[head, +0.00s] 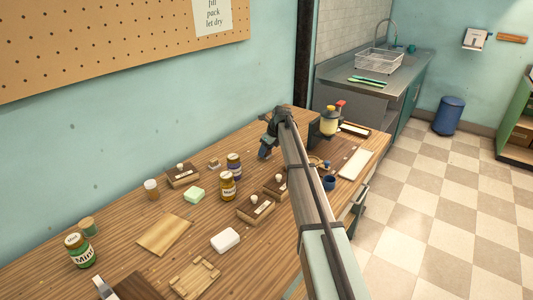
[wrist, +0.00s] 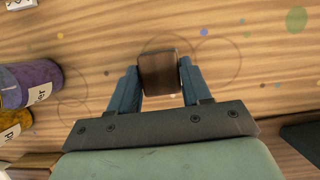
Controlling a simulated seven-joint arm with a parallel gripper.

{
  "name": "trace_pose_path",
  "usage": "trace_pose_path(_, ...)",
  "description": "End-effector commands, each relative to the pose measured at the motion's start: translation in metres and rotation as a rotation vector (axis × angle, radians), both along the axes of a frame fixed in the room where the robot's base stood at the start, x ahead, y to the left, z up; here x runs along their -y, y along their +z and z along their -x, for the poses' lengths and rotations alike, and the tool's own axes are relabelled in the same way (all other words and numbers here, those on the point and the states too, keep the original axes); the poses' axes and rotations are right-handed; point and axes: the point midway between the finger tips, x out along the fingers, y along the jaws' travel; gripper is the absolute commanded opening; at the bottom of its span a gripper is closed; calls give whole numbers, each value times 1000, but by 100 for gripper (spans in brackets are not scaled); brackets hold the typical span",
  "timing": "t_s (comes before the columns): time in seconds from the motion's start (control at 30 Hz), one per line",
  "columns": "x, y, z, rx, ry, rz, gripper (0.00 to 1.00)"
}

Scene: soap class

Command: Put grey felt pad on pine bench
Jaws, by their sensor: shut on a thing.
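The pine bench (head: 120,262) is the long wooden worktop along the wall in the head view; its grain also fills the wrist view (wrist: 110,30). My gripper (head: 264,152) is over the far middle part of the bench. In the wrist view its blue fingers (wrist: 162,88) are shut on a small dark brown block (wrist: 163,72). Its height over the bench is hard to tell. The block is hidden in the head view. I cannot make out a grey felt pad for certain in either view.
Jars (head: 227,186), a green soap (head: 194,194), a white soap (head: 225,240) and wooden stamps (head: 256,208) stand left of my arm. A pump bottle (head: 328,121) and a blue cup (head: 329,183) are to its right.

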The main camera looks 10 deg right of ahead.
Motion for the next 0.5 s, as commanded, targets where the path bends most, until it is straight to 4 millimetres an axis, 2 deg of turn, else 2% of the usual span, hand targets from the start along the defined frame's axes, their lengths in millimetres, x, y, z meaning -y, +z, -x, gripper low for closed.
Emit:
trace_pose_path(0.13, 0, -16, 1, -1, 0, 0, 18)
trace_pose_path(0.5, 0, -19, 0, 0, 0, 0, 18)
